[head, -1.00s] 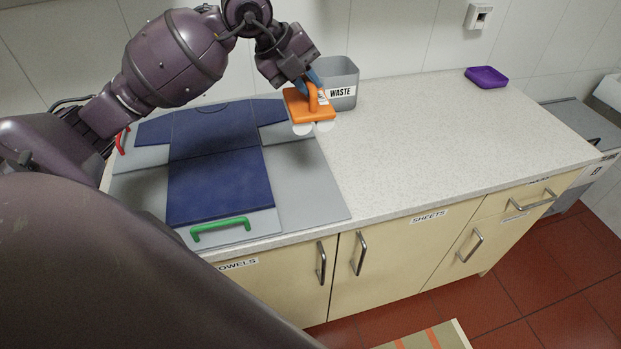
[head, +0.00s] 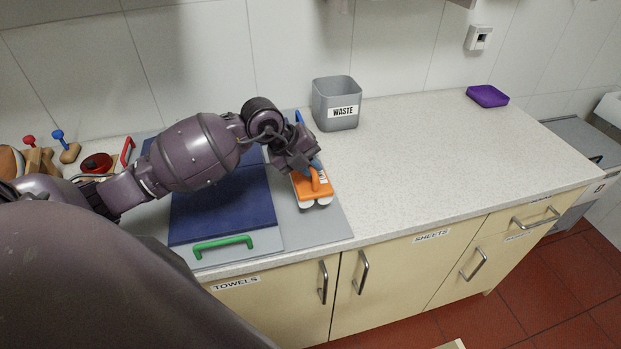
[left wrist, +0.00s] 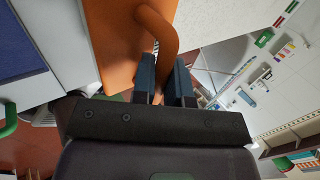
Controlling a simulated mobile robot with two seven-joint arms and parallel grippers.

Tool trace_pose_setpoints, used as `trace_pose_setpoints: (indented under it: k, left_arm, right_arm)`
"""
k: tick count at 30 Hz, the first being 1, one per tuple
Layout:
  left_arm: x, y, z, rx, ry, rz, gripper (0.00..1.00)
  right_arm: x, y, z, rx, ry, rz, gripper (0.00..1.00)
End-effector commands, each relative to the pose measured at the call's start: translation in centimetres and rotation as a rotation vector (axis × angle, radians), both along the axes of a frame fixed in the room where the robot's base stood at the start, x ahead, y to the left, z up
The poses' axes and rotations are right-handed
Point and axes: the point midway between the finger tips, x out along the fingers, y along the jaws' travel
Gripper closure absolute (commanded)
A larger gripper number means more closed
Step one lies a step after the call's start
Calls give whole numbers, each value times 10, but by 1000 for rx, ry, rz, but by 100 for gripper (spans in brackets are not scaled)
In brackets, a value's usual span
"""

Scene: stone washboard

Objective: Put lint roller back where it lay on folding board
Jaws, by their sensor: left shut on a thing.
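The lint roller (head: 313,190) is an orange block with a looped handle and white rollers beneath. My left gripper (head: 315,166) is shut on its handle, which also shows between the fingers in the left wrist view (left wrist: 155,25). The roller is over the right grey panel of the folding board (head: 322,224), near its right edge. I cannot tell whether it touches the panel. A folded dark blue garment (head: 222,207) lies on the board, partly hidden by my left arm. The board has a green handle (head: 222,242) in front. My right gripper is not in view.
A grey waste bin (head: 325,108) stands behind the board at the wall. A purple tray (head: 487,96) is at the back right. Pegs and a red round item (head: 96,163) are at the back left. The counter right of the board (head: 430,165) is clear.

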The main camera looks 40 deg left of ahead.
Motion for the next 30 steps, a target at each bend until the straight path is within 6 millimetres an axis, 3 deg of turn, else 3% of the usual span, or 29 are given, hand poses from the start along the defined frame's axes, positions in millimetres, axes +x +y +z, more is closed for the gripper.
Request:
trace_pose_setpoints:
  k: [11, 22, 23, 27, 30]
  left_arm:
    - [0, 0, -41, -1, 1, 1, 100]
    - [0, 0, -45, 1, 1, 0, 100]
    - [0, 0, -45, 1, 2, 0, 83]
    - [0, 0, -45, 1, 1, 0, 62]
    - [0, 0, -45, 0, 1, -1, 60]
  right_arm:
    - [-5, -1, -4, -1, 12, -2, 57]
    - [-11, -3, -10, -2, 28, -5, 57]
    - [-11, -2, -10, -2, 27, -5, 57]
    - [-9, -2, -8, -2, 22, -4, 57]
    - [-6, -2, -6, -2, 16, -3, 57]
